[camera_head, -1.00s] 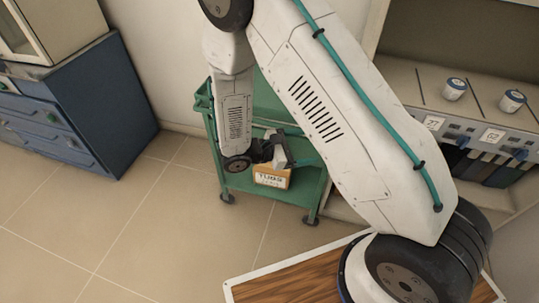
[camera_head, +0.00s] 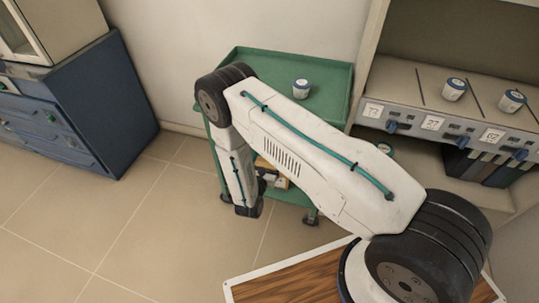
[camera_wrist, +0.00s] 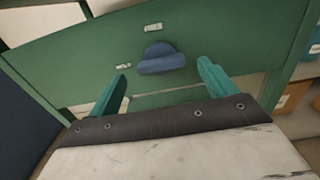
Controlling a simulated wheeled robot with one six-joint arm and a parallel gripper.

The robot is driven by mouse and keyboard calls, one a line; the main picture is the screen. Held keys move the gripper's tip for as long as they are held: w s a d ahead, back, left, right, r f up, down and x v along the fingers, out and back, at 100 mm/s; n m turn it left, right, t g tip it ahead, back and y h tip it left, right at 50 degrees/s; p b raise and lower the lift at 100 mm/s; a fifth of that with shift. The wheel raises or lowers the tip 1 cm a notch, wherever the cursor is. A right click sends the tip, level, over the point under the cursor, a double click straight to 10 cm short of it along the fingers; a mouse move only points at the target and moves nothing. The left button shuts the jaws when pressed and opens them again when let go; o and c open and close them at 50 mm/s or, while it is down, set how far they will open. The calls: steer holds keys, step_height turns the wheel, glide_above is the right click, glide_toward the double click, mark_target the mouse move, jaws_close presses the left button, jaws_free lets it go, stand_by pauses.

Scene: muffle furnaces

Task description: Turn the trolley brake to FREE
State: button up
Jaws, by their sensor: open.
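The green trolley (camera_head: 335,76) stands against the wall in the head view. In the wrist view its green panel (camera_wrist: 80,60) carries a blue brake knob (camera_wrist: 162,62). One small pale label (camera_wrist: 153,27) is above the knob and another (camera_wrist: 124,66) is to its left; both are too small to read. My gripper (camera_wrist: 162,72) is open, with its teal fingers apart on either side of the knob's lower part in the picture. Whether they touch the knob or panel cannot be told. The knob is not seen in the head view, and my arm covers part of the trolley there.
A box (camera_head: 278,181) on the lower shelf is mostly hidden by my arm. A bench with labelled knobs (camera_head: 432,122) is at the right, blue drawers (camera_head: 85,105) at the left. Floor between is clear.

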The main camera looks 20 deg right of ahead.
steer(key=shift+x, duration=1.45)
steer(key=c, duration=1)
steer(key=shift+m, duration=0.3)
steer(key=shift+s+d+f+m, duration=0.1)
steer(key=shift+m, duration=4.2)
steer(key=shift+d+f+m, duration=0.1)
steer(key=shift+m, duration=4.2)
